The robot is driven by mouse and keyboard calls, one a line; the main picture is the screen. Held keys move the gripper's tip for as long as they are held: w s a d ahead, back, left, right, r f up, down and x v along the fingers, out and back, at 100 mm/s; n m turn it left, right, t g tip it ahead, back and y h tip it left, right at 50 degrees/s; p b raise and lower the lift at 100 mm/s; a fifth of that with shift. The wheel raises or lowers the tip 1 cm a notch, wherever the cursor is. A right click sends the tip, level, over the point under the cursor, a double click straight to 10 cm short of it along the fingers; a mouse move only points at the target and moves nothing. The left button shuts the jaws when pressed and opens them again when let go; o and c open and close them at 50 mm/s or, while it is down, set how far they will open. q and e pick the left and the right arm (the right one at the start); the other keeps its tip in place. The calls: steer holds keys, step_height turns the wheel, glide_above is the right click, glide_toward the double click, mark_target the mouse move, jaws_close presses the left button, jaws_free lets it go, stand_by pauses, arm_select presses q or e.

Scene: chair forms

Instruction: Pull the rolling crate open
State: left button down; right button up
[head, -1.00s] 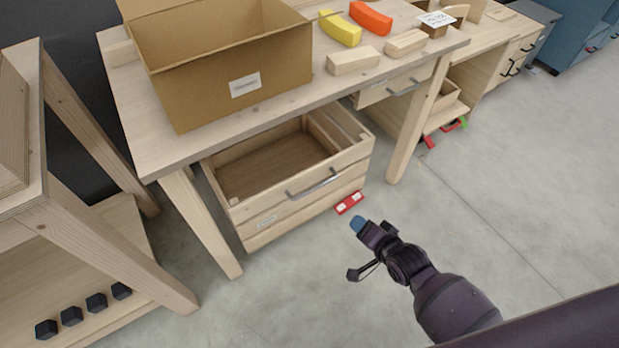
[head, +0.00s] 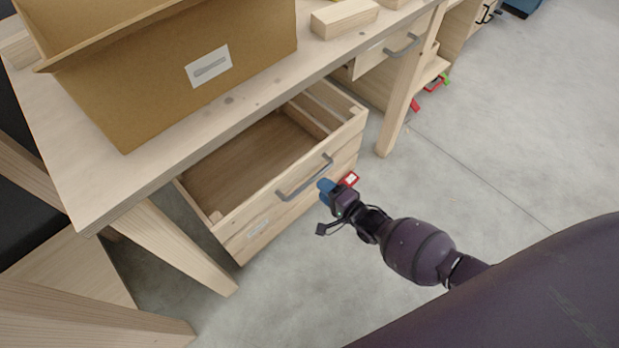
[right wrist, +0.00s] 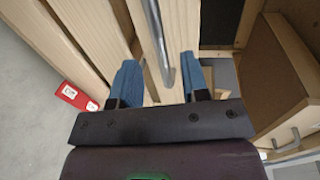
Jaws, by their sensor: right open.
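The rolling crate (head: 262,212) is a pale wooden slatted box under the workbench, its inside empty, with its front sticking out past the bench edge. A grey bar handle (head: 305,178) is fixed to its front. My right gripper (head: 325,186) is just in front of the crate, close to the handle's right end. In the right wrist view its two blue fingers (right wrist: 158,82) are open, and the handle (right wrist: 158,40) runs into the space between them. Whether the fingers touch the handle is unclear. My left gripper is out of view.
A workbench (head: 150,160) stands over the crate, bearing an open cardboard box (head: 170,75) and a wooden block (head: 343,18). Bench legs flank the crate. A red item (head: 350,179) lies by its right corner. The floor (head: 480,140) to the right is clear.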

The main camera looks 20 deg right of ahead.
mark_target(311, 179)
steer(key=shift+b+x, duration=0.7)
steer(key=shift+x, duration=2.2)
steer(key=shift+c, duration=0.3)
jaws_close()
